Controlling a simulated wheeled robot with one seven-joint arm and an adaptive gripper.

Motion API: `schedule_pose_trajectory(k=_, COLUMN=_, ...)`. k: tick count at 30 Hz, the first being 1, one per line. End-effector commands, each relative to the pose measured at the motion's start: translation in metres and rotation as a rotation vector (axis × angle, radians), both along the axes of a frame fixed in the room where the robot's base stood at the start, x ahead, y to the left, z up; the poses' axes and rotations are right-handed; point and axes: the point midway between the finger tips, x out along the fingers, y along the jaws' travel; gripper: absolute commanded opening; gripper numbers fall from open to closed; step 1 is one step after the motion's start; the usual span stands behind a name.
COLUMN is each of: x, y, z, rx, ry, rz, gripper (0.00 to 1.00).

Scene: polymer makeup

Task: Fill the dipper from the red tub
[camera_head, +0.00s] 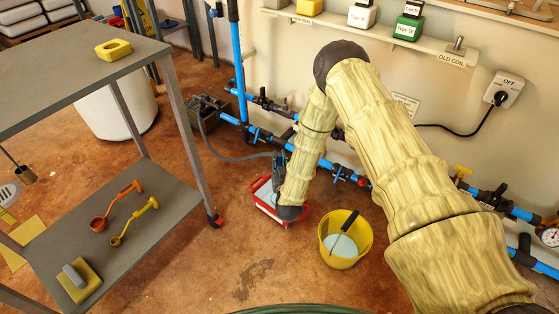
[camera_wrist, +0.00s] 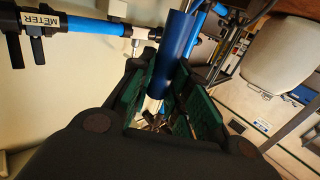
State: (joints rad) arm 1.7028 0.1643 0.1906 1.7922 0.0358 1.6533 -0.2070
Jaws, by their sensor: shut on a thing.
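The red tub (camera_head: 293,219) stands on the floor near the wall, with pale contents. My gripper (camera_head: 279,160) is low beside the tub, partly hidden by my wrist, which covers the tub's right part. In the wrist view my gripper (camera_wrist: 158,105) is shut, its green-padded fingers around a dark blue rod-like thing (camera_wrist: 178,45). It looks like a handle, but no dipper cup shows, so I cannot tell if it is the dipper or whether it holds anything.
A yellow bucket (camera_head: 364,238) with pale liquid and a stick stands right of the tub. Blue pipes (camera_head: 262,134) run along the wall behind. A grey trolley (camera_head: 176,205) at left carries an orange ladle (camera_head: 112,207) and a yellow ladle (camera_head: 134,221). Floor in front is clear.

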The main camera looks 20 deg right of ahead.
Motion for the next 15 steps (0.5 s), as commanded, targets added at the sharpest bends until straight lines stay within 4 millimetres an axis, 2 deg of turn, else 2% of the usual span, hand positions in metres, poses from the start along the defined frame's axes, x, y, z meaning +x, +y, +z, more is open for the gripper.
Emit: schedule_pose_trajectory(k=15, x=0.000, y=0.000, z=0.022, rx=0.000, ry=-0.001, rz=0.000, gripper=0.00)
